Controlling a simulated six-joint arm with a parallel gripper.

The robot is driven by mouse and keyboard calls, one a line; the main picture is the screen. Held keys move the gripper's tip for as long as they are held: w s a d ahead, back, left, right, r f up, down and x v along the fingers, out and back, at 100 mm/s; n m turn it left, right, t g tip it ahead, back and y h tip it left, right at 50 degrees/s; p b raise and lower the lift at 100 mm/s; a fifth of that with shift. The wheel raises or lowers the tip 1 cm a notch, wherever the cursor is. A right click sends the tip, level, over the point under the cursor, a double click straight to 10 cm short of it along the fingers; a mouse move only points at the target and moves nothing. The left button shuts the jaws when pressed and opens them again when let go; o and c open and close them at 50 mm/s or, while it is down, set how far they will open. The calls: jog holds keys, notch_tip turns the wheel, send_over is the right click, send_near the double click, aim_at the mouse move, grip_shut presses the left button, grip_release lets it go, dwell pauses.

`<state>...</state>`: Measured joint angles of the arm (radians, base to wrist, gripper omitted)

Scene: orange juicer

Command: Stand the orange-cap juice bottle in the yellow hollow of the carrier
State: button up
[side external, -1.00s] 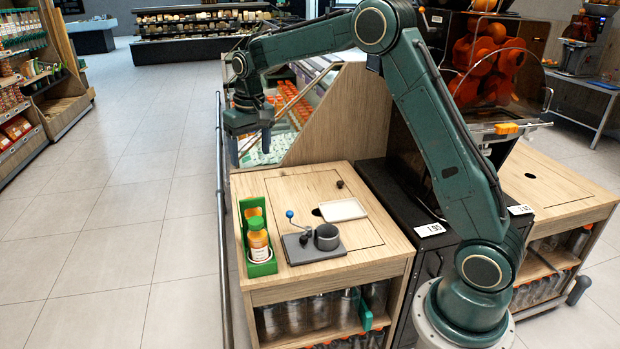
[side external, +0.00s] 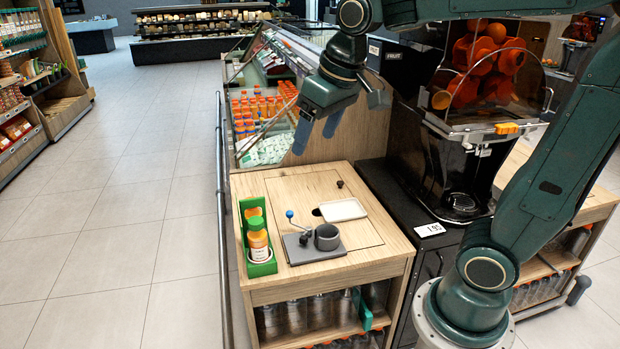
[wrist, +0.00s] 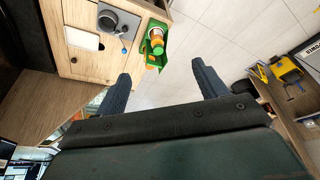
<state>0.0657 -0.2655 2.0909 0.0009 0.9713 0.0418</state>
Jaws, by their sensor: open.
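The green carrier (side external: 262,268) stands at the left edge of the wooden counter top. A bottle with orange contents and a green cap (side external: 257,224) stands upright in it. A small orange-yellow patch (side external: 251,212) shows behind that cap; I cannot tell if it is the yellow hollow. Several orange-cap bottles (side external: 265,104) stand in the chilled case behind the counter; I cannot single one out. My gripper (side external: 317,140) is open and empty, high above the counter's back edge. In the wrist view my gripper (wrist: 160,72) points past the carrier (wrist: 145,43).
A grey base with a dark cup (side external: 327,237) and blue-knobbed lever stands beside the carrier. A white tray (side external: 343,210) lies behind it. The juicer (side external: 460,150) stands to the right. A wooden side panel (side external: 345,135) bounds the case.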

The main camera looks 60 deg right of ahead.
jog(key=s+a+f+n+t, duration=0.1)
jog(key=s+a+f, duration=0.1)
jog(key=s, duration=1.1)
jog(key=shift+f+t, duration=0.3)
jog(key=shift+f, duration=0.6)
